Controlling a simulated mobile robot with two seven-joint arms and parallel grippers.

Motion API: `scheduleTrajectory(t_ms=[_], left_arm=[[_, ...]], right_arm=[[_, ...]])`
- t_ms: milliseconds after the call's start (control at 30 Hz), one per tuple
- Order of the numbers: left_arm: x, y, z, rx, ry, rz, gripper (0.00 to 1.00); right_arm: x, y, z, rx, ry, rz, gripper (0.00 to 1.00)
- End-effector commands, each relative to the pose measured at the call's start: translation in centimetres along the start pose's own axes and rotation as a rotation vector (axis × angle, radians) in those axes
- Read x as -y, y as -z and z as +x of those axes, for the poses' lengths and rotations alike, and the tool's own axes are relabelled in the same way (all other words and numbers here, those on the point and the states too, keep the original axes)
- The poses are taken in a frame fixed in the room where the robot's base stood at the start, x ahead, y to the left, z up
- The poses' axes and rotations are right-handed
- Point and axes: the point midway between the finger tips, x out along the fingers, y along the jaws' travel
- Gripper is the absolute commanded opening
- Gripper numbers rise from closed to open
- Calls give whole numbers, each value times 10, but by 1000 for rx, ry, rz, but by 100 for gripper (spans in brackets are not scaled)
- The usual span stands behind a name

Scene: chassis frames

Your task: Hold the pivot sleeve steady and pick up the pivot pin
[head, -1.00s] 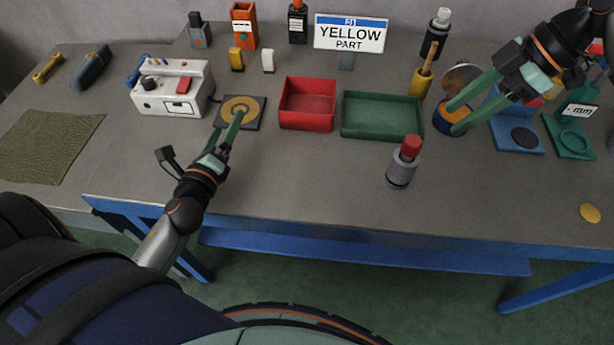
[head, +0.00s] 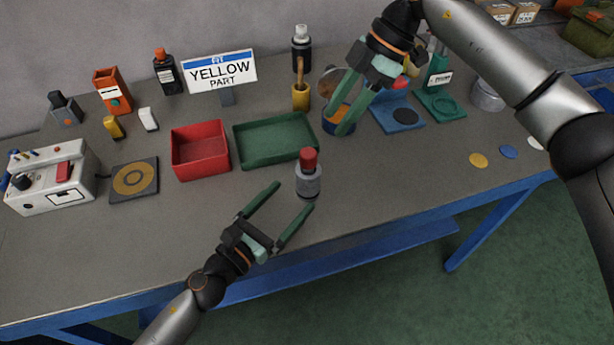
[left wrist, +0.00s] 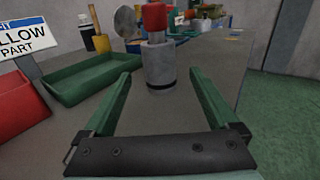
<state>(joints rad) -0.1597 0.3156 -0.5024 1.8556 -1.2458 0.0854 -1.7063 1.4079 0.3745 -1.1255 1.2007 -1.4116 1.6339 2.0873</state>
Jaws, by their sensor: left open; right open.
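The pivot sleeve (head: 308,184) is a grey cylinder standing upright near the front of the table. The pivot pin (head: 309,160) stands in it, with its red head on top. My left gripper (head: 292,196) is open and empty, its fingers pointing at the sleeve from the lower left. In the left wrist view the sleeve (left wrist: 158,66) and the pin's red head (left wrist: 154,16) are just beyond and between the open fingertips. My right gripper (head: 336,125) is open, its fingers pointing down at a blue and orange round container (head: 329,121) behind the sleeve; contact is unclear.
A green tray (head: 277,160) lies behind the sleeve, with a red bin (head: 200,174) to its left. A yellow cup (head: 301,98), a blue stand (head: 398,125) and a green stand (head: 446,112) are behind.

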Motion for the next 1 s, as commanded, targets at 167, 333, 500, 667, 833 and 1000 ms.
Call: scheduleTrajectory(t_ms=[167, 333, 500, 667, 833, 1000], left_arm=[[-1, -2, 30, 3, -1, 2, 93], [-1, -1, 60, 3, -3, -2, 93], [-1, 0, 85, 1, -3, -3, 93], [-1, 0, 98, 1, -3, -2, 93], [-1, 0, 101, 1, -2, -3, 93], [-1, 0, 101, 1, -2, -3, 93]], right_arm=[[0, 0, 0, 0, 0, 0, 50], [0, 0, 0, 0, 0, 0, 50], [0, 0, 0, 0, 0, 0, 50], [0, 0, 0, 0, 0, 0, 50], [0, 0, 0, 0, 0, 0, 50], [0, 0, 0, 0, 0, 0, 50]])
